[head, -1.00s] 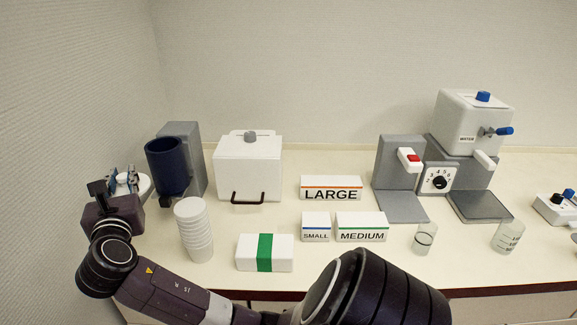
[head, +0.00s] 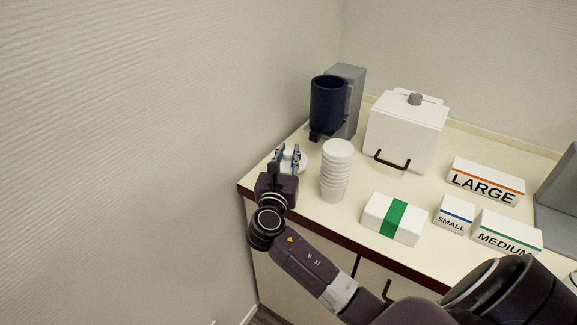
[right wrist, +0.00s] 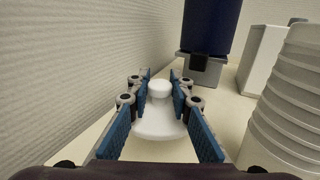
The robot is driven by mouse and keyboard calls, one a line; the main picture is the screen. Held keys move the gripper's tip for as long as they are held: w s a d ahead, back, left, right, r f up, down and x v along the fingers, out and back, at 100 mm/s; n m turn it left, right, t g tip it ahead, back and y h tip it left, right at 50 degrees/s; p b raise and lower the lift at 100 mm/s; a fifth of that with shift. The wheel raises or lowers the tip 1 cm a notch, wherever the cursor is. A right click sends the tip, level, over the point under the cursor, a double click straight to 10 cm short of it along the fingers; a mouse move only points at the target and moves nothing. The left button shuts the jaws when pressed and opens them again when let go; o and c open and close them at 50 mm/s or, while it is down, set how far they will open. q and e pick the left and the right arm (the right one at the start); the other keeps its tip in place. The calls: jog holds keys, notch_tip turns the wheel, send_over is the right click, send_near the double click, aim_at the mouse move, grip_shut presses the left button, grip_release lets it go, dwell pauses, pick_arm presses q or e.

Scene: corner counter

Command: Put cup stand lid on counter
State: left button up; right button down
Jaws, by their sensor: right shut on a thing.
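The white lid (head: 301,163) with a round knob is at the counter's left corner. It also shows in the right wrist view (right wrist: 158,125). My right gripper (head: 287,157) is shut on the lid, its blue pads on both sides of the knob in the right wrist view (right wrist: 160,86). The lid is at or just above the counter; I cannot tell whether it touches. The dark blue cup stand (head: 328,104) stands behind it, its top open, and shows in the right wrist view (right wrist: 211,28). My left gripper is not in view.
A stack of white cups (head: 336,172) stands close to the right of the lid. A white box with a green band (head: 394,218), a white lidded container (head: 405,132) and labelled boxes (head: 485,182) stand farther right. The wall is close on the left.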

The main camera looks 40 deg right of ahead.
aim_at(288, 165)
jog(key=shift+f, duration=2.15)
jog(key=shift+f, duration=0.1)
jog(key=c, duration=1.7)
grip_release()
jog(key=shift+c, duration=0.2)
jog(key=b+v, duration=0.1)
jog(key=v, duration=1.1)
jog(key=shift+b, duration=0.35)
